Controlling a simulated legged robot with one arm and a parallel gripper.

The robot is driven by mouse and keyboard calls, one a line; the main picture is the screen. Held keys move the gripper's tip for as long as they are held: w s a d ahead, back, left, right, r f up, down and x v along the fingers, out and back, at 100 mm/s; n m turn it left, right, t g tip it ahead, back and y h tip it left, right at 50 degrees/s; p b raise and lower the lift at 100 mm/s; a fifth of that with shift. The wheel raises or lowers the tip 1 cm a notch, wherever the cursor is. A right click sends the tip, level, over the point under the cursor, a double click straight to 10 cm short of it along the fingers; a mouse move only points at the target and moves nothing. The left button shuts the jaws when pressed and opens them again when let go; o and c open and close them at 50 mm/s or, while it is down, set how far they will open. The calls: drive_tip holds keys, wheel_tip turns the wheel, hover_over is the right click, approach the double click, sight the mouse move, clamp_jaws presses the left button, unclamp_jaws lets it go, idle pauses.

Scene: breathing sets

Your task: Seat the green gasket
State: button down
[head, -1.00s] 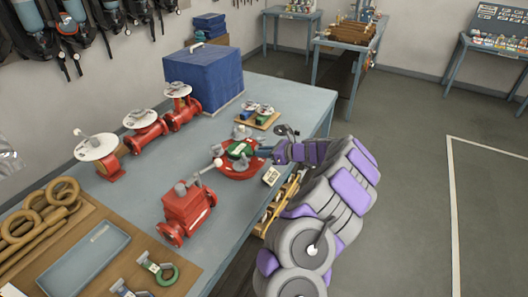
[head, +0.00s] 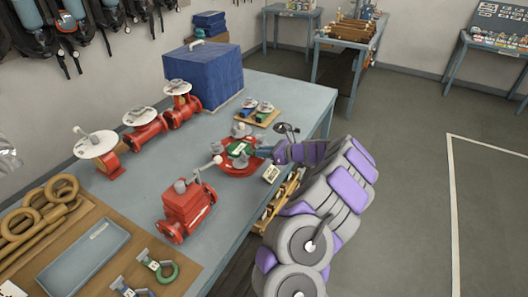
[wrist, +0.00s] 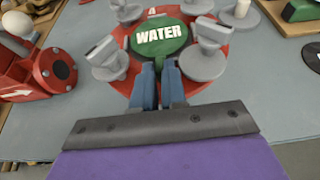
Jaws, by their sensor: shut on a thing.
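The green gasket is a round green disc (wrist: 172,48) marked "WATER" in the wrist view; it also shows in the head view (head: 238,149). It is over the middle of a red round flange (wrist: 118,84), ringed by several grey wing-shaped clamps. In the head view the red flange (head: 231,169) lies on the bench. My gripper (wrist: 158,70) is shut on the near edge of the green gasket, its blue fingers close together; it also shows in the head view (head: 254,153). Whether the gasket lies flat on the flange or slightly above it, I cannot tell.
A red valve body (head: 187,208) with a lever and white ball stands close at the left of the flange. A small wooden board (head: 258,115) with coloured parts lies behind. A white-faced tag (head: 271,173) is at the bench's edge. The bench (head: 143,190) has clear surface left of the flange.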

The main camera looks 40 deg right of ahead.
drive_tip(key=shift+f, duration=0.4)
drive_tip(key=c, duration=1.1)
unclamp_jaws()
drive_tip(key=shift+r, duration=0.1)
drive_tip(key=p+v, duration=0.3)
drive_tip(key=v, duration=1.4)
drive_tip(key=shift+s, duration=0.25)
